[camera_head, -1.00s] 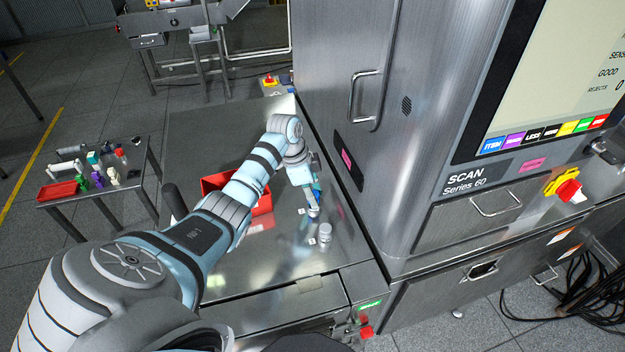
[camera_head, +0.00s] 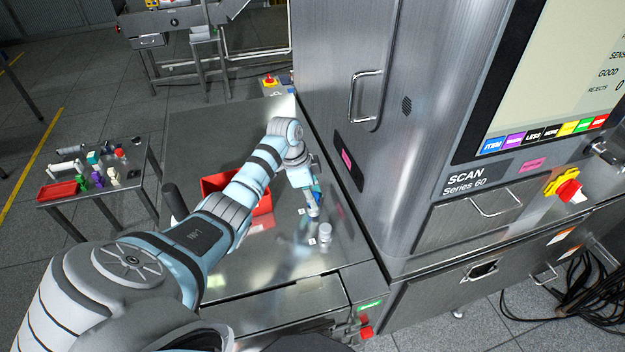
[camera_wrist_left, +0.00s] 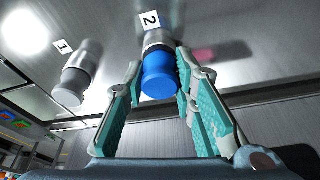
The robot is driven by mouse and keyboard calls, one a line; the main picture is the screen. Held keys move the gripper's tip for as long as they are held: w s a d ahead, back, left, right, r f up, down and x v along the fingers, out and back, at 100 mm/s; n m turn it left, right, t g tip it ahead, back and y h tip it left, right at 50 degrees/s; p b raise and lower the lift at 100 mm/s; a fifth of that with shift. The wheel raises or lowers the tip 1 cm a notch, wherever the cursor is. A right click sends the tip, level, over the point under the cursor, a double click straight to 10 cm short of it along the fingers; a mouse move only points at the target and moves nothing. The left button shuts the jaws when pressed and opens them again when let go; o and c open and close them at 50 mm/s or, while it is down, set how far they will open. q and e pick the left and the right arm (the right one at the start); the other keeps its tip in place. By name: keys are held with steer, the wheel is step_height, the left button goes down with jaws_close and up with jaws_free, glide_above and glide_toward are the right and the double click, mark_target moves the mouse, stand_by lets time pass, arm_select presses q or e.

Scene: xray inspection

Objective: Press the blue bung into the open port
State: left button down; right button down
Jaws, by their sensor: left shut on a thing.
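The blue bung (camera_wrist_left: 158,78) sits between the teal-padded fingers of my left gripper (camera_wrist_left: 160,66), which is shut on it. Just beyond the bung, in line with it, is a metal cylindrical port (camera_wrist_left: 157,40) beside the label 2 (camera_wrist_left: 149,20). The bung's lower end meets the port's near end in this view; how deep it sits I cannot tell. In the head view my left gripper (camera_head: 314,203) points down at the steel table top, and the bung is too small to make out there. My right gripper is not in view.
A second metal port (camera_head: 325,232) stands close by; in the left wrist view (camera_wrist_left: 76,75) it is beside label 1. A red bin (camera_head: 263,203) lies behind my left arm. The scanner cabinet (camera_head: 335,80) rises close on the right. A side table (camera_head: 125,185) holds small parts.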

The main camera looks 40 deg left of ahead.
arm_select(q)
steer(key=shift+f, duration=0.1)
stand_by(0.5)
steer(key=c, duration=1.2)
jaws_free()
steer(key=shift+c, duration=0.2)
steer(key=v, duration=1.2)
